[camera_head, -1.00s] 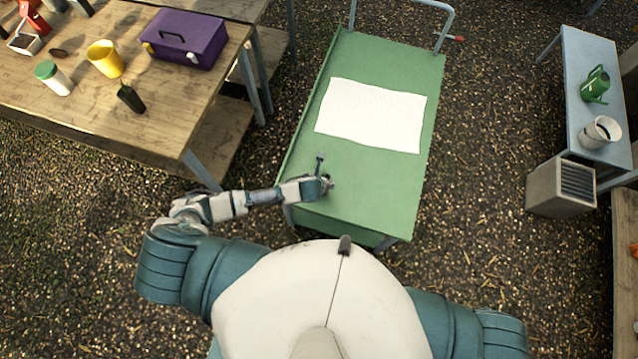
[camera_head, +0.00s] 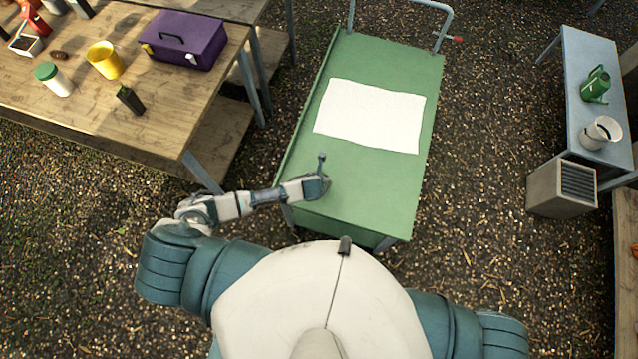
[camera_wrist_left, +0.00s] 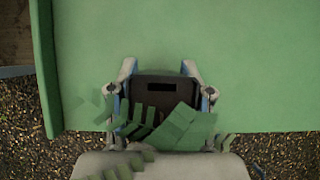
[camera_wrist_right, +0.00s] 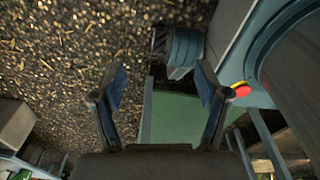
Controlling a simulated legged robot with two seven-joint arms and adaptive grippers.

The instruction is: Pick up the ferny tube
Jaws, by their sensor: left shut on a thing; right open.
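The ferny tube (camera_wrist_left: 160,91) is a dark, squarish plant tube with a slot in its face and flat green fern-like leaves (camera_wrist_left: 183,128). My left gripper (camera_wrist_left: 158,78) is shut on it, one finger at each side, in the left wrist view. In the head view my left gripper (camera_head: 319,183) is over the near left part of the green cart; the tube is not clearly seen there. I cannot tell whether the tube touches the cart. My right gripper (camera_wrist_right: 162,75) is open and empty in its wrist view, and hidden in the head view.
A white sheet (camera_head: 370,115) lies on the green cart (camera_head: 375,200). At left a wooden table (camera_head: 160,125) holds a purple toolbox (camera_head: 184,40), a yellow pot (camera_head: 105,60) and a dark container (camera_head: 130,99). A grey bench (camera_head: 582,75) stands at right. Gravel lies between.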

